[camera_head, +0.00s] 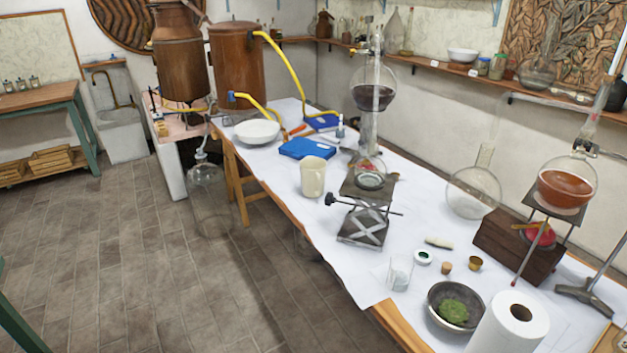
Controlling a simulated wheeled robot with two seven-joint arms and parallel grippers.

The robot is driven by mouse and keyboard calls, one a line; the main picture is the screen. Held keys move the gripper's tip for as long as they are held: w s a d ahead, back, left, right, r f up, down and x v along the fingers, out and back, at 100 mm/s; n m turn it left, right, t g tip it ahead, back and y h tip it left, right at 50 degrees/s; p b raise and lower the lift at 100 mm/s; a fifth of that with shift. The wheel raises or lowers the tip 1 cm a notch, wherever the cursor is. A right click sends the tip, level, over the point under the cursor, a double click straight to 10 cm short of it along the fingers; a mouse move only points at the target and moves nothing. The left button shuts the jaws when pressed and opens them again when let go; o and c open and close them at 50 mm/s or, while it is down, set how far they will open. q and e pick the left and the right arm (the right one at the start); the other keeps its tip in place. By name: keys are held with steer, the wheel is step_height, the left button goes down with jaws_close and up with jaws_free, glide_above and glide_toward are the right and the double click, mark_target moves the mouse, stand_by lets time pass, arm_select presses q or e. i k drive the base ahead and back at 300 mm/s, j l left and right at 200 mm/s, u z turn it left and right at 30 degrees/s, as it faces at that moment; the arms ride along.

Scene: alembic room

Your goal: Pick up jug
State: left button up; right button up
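A cream-coloured jug (313,177) stands upright on the white-covered table, close to its left edge. It is just left of a dark lab jack and in front of a blue box. Neither of my grippers shows in the head view, so nothing of mine is seen touching the jug.
The long table (352,271) holds a lab jack (364,222) with glassware above it, a blue box (305,148), a white bowl (257,131), a grey bowl (454,305), a paper roll (510,322) and a round flask (474,190). The tiled floor (150,260) left of it is mostly clear.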

mark_target(314, 180)
steer(key=i+j+z, duration=0.1)
steer(key=i+j, duration=0.15)
steer(key=i+j+z, duration=0.1)
steer(key=j, duration=0.4)
steer(key=i+j, duration=0.3)
steer(key=i+j+z, duration=0.15)
steer(key=j, duration=0.3)
steer(key=i, duration=0.05)
